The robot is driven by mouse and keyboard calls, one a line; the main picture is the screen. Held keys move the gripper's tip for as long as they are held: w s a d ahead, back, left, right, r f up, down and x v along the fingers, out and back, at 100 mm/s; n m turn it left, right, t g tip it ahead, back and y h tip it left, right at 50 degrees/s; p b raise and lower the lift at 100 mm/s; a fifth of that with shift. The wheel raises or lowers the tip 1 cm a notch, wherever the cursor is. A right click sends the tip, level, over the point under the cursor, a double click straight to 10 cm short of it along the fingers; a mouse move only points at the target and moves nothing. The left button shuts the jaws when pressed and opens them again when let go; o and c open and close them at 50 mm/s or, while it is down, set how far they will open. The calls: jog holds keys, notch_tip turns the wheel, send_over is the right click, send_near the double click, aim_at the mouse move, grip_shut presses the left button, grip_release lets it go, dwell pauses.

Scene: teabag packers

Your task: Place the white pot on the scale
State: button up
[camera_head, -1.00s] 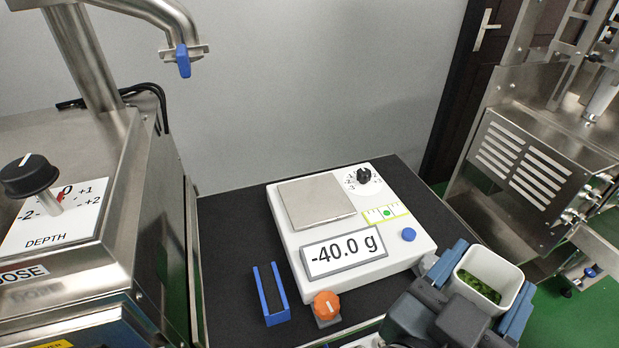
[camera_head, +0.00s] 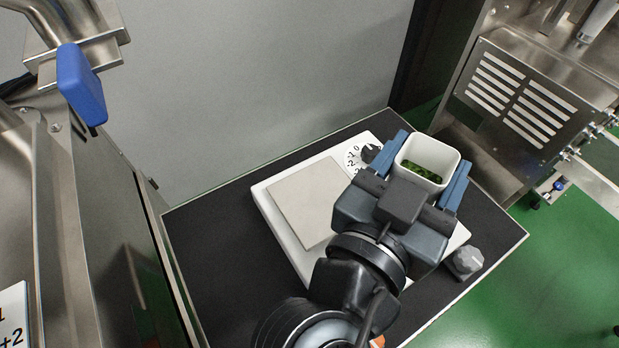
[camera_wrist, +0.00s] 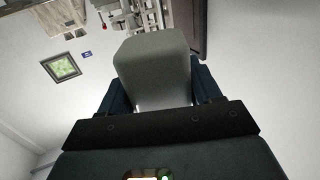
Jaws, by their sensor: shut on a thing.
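The white pot (camera_head: 429,154) is a square, open-topped cup with green leaves inside. My gripper (camera_head: 427,170) is shut on it, with a blue finger on each side, and it looks upright. In the wrist view the pot (camera_wrist: 155,70) fills the space between the dark fingers. The scale (camera_head: 277,222) is a white box with a square metal plate (camera_head: 308,202) on top. In the head view the pot appears right of the plate, over the scale's right side.
The scale stands on a black tabletop (camera_head: 215,255). A grey knob (camera_head: 468,262) sits by the scale's right front corner. Steel machines stand on the left and at the right (camera_head: 520,100). A blue-handled spout (camera_head: 82,85) hangs at upper left.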

jog(key=w+a+f, duration=0.1)
jog(key=a+f, duration=0.1)
jog(key=a, duration=0.1)
jog(key=w+a+f+p, duration=0.1)
jog(key=w+a+f, duration=0.1)
jog(key=a, duration=0.2)
jog(key=w+a+f+p, duration=0.1)
jog(key=w+a+f, duration=0.1)
jog(key=a, duration=0.1)
jog(key=shift+w+a+f, duration=0.15)
jog(key=shift+w+f, duration=0.05)
jog(key=shift+f, duration=0.2)
notch_tip(320, 180, down, 4)
jog(key=shift+r+p, duration=0.2)
jog(key=shift+p, duration=0.35)
jog(key=shift+f, duration=0.3)
jog(key=shift+f+b, duration=0.2)
jog(key=shift+b, duration=0.15)
jog(key=o, duration=1.1)
jog(key=shift+o, duration=0.2)
jog(key=shift+r, duration=0.15)
